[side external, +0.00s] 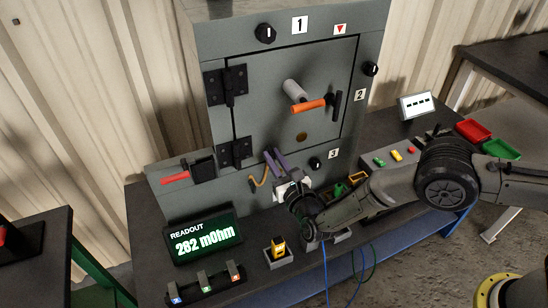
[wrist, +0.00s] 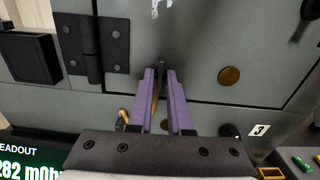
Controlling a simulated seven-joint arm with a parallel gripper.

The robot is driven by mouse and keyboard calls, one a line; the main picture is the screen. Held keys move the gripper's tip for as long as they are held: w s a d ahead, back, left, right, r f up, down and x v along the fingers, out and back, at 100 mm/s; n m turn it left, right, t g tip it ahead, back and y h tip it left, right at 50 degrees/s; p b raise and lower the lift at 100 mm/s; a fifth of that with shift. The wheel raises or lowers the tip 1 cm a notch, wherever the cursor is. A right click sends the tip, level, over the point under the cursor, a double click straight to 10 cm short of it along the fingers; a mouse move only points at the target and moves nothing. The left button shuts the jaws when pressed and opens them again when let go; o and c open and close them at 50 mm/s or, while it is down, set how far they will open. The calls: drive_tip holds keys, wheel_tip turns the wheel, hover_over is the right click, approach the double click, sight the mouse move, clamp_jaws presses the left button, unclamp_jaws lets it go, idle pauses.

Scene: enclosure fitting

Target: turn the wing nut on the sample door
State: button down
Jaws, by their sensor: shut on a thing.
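The grey sample door (side external: 265,120) is closed in its cabinet, with black hinges on its left. It bears an orange-gripped handle (side external: 308,105) with a black crosspiece, a pale cylinder (side external: 294,89) and a brass disc (side external: 301,137), also in the wrist view (wrist: 229,76). Black knobs sit by labels 1 (side external: 265,33), 2 (side external: 371,69) and 3 (side external: 315,163); I cannot tell which part is the wing nut. My gripper (side external: 274,153) has purple fingers near the door's lower edge. It is shut on a thin orange-yellow curved piece (side external: 260,179), mostly hidden between the fingers in the wrist view.
A red-handled lever (side external: 175,178) is left of the door. A yellow device (side external: 278,247) and a switch strip (side external: 205,284) stand in front. Red (side external: 476,130) and green (side external: 501,149) trays lie right, beyond my arm.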

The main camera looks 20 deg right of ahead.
drive_tip(key=c, duration=0.9)
unclamp_jaws()
drive_tip(key=shift+o, duration=0.2)
drive_tip(key=s, duration=1.3)
drive_tip(key=shift+s, duration=0.4)
